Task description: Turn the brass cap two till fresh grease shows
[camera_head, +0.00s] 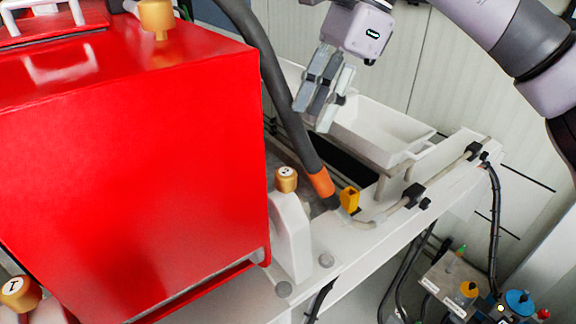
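Three brass caps show. One brass cap (286,179) sits on a white post right of the red housing (140,180), with a small dark mark on top that I cannot read for sure. Another brass cap (17,292) is at the lower left edge, with a dark stroke-like mark. My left gripper is out of view.
A dark hose (280,85) with an orange end (321,183) runs between the housing and my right gripper. A yellow fitting (349,199) and a white tray (385,130) lie to the right. A control box with coloured knobs (518,300) is at lower right.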

